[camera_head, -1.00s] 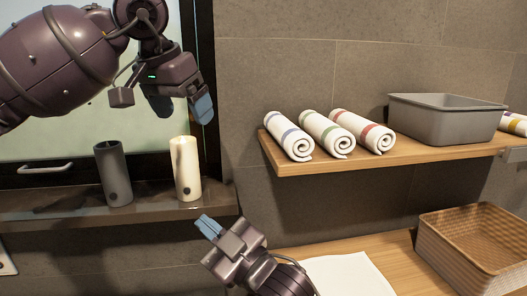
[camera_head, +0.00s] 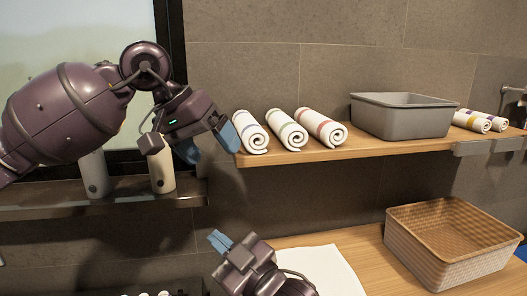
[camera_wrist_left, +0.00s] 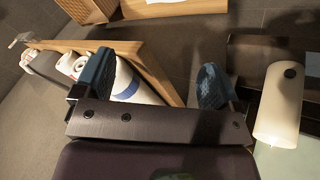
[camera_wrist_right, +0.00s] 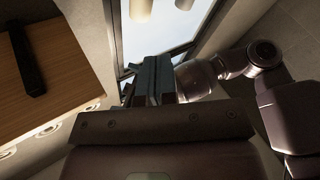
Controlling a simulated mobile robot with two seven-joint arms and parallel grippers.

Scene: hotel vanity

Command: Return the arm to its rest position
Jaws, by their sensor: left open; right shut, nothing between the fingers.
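My left gripper (camera_head: 209,143) is higher, at the left end of the wooden shelf, beside the rolled towel with the blue band (camera_head: 250,132). Its blue-tipped fingers are apart and empty. In the left wrist view the open fingers (camera_wrist_left: 155,85) stand in front of the shelf end and that towel (camera_wrist_left: 127,85). My right gripper (camera_head: 220,240) is low in the head view, above the counter's left side, its fingers closed with nothing between them. The right wrist view also shows its closed fingertips (camera_wrist_right: 153,80).
The wooden shelf (camera_head: 300,157) holds several rolled towels and a grey bin (camera_head: 404,117). A cream cylinder (camera_head: 162,165) and a grey cylinder (camera_head: 95,174) stand on the left ledge, behind my left arm. A woven basket (camera_head: 450,270) and a white cloth (camera_head: 325,270) lie on the counter.

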